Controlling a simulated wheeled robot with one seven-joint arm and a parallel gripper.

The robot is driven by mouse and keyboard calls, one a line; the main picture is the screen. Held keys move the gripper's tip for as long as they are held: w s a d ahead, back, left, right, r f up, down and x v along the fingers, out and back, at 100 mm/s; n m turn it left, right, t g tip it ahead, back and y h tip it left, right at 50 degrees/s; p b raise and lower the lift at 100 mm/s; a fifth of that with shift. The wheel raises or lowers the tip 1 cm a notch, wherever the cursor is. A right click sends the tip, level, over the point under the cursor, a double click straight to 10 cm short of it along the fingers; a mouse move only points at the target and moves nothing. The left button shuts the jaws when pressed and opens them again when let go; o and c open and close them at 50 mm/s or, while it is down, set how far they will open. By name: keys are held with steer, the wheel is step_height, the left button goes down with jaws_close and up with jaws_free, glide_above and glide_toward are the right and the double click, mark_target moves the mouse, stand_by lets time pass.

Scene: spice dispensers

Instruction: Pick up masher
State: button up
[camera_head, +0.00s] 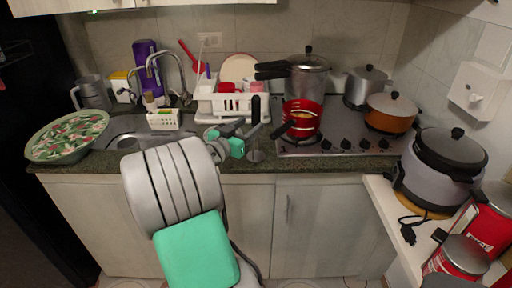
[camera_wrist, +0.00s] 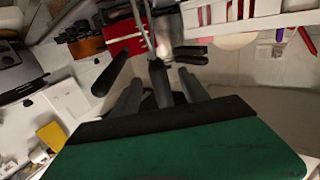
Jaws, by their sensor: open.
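The masher (camera_head: 256,109) stands upright at the counter's front edge in the head view, black handle up and a grey round foot below. In the wrist view, which looks upside down, its black handle (camera_wrist: 159,84) and thin metal rod show near the middle. My gripper (camera_head: 250,130) is open at the masher's height, with its fingers appearing either side of the handle. In the wrist view my gripper (camera_wrist: 150,65) has its dark fingertips apart, left and right of the handle. I see no clear contact, and the exact depth is hard to tell.
A white dish rack (camera_head: 232,105) stands behind the masher. A red pot (camera_head: 302,128) is close on its right, on the stove (camera_head: 345,140). The sink (camera_head: 125,145) and a patterned bowl (camera_head: 68,137) are to the left. A rice cooker (camera_head: 436,190) stands at right.

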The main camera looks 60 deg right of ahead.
mark_target(253, 122)
steer(key=d, duration=0.2)
steer(key=d+p, duration=0.1)
steer(key=d, duration=0.1)
steer(key=shift+s, duration=0.35)
steer(key=shift+c, duration=0.3)
jaws_close()
stand_by(0.6)
